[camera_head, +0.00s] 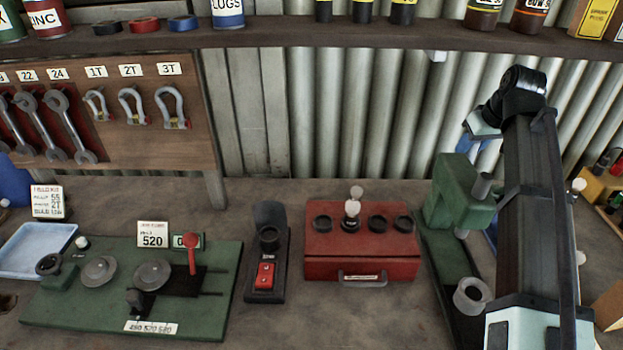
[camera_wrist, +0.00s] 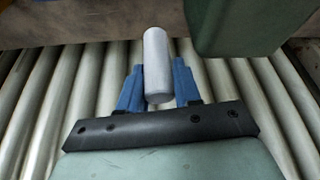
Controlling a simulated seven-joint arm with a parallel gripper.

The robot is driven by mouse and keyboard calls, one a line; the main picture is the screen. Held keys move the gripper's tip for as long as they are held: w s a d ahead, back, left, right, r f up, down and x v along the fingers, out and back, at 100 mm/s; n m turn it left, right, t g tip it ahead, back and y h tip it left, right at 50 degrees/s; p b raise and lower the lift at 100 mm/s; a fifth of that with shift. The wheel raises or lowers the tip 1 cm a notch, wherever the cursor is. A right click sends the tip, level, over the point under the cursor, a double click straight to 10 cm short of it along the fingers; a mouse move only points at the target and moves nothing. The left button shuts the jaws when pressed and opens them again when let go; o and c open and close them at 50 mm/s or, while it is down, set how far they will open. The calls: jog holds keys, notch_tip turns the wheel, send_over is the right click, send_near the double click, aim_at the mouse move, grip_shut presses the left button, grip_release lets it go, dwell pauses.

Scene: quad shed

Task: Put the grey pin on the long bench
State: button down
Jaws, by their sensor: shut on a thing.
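In the wrist view my gripper (camera_wrist: 158,68) has its blue fingers closed on both sides of the grey pin (camera_wrist: 156,50), a plain light grey cylinder. The pin sticks out beyond the fingertips, and no contact with a surface is seen. In the head view my arm comes up at the right, and my fingers are mostly hidden behind it. A short grey cylinder shows at the green press there; I cannot tell whether it is the pin. The long bench (camera_head: 270,194) runs along the corrugated wall with bare patches between its fixtures.
The green press (camera_head: 452,195) stands close to my gripper and also shows in the wrist view (camera_wrist: 235,22). A red box (camera_head: 340,262) with round sockets, a black switch stand (camera_head: 268,245) and a green fixture board (camera_head: 75,310) occupy the bench. A shelf (camera_head: 290,33) hangs above.

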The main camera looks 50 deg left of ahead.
jog(key=s+a+f+n+g, duration=0.2)
jog(key=s+a+n, duration=0.5)
jog(key=s+a, duration=1)
jog(key=s+a+f+n+g, duration=0.25)
jog(key=s+a+n, duration=0.35)
jog(key=s+a, duration=1.05)
jog(key=shift+s+d+f, duration=0.3)
jog(key=shift+f, duration=1.25)
jog(key=shift+s+d+f, duration=0.25)
jog(key=shift+d+f, duration=0.1)
jog(key=shift+f, duration=1.2)
jog(key=shift+s+d+f, duration=0.3)
jog(key=shift+f, duration=1.25)
jog(key=shift+f+g, duration=0.1)
jog(key=shift+g, duration=0.15)
jog(key=c, duration=0.8)
grip_release()
jog(key=v, duration=1.2)
